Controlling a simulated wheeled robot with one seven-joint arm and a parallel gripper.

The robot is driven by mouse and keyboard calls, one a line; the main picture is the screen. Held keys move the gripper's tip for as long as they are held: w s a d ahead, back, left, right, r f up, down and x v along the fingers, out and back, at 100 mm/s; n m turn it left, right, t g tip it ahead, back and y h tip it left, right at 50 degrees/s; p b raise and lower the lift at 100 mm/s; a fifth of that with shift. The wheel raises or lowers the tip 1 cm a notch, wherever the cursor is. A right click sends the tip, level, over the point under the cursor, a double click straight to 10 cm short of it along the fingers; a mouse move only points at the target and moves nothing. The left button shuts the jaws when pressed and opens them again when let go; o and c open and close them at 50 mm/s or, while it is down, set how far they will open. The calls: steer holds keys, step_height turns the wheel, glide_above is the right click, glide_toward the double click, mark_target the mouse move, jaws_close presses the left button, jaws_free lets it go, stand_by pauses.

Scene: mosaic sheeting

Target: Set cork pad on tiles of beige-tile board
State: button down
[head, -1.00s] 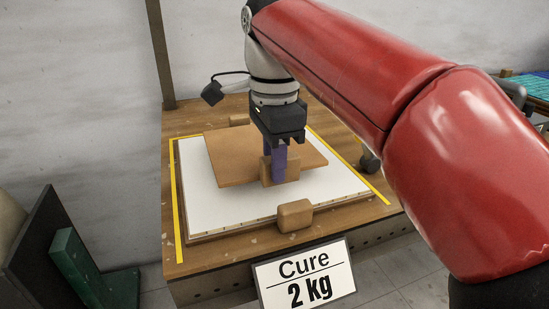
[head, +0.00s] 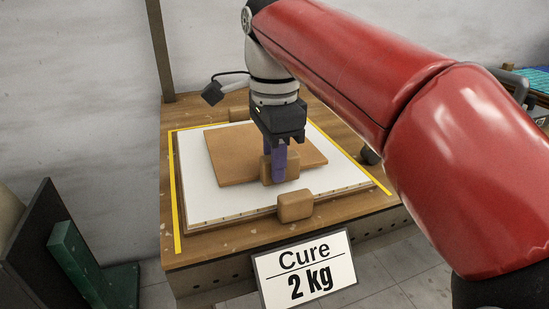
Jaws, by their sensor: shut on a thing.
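The cork pad (head: 235,160) is a flat brown square with a block-shaped handle (head: 266,168) on top. My gripper (head: 279,172), with purple fingers, is shut on this handle. The pad looks level and lies over the middle of the board (head: 200,215), which has a white top face and a wooden rim. I cannot tell whether the pad touches the white surface or hangs just above it. No beige tiles can be made out on the white face. The pad and my gripper hide the middle of the board.
Wooden blocks stand at the board's front (head: 295,205) and back (head: 238,113). Yellow tape (head: 176,200) marks the wooden table around the board. A sign reading "Cure 2 kg" (head: 305,272) hangs at the front. A dark stand with a green block (head: 78,265) is at left.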

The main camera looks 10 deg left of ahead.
steer(key=shift+f, duration=0.5)
steer(key=c, duration=1.2)
jaws_free()
steer(key=shift+o, duration=0.2)
steer(key=shift+r, duration=0.1)
step_height(320, 180, up, 8)
steer(key=shift+f+p, duration=0.15)
steer(key=shift+p, duration=0.95)
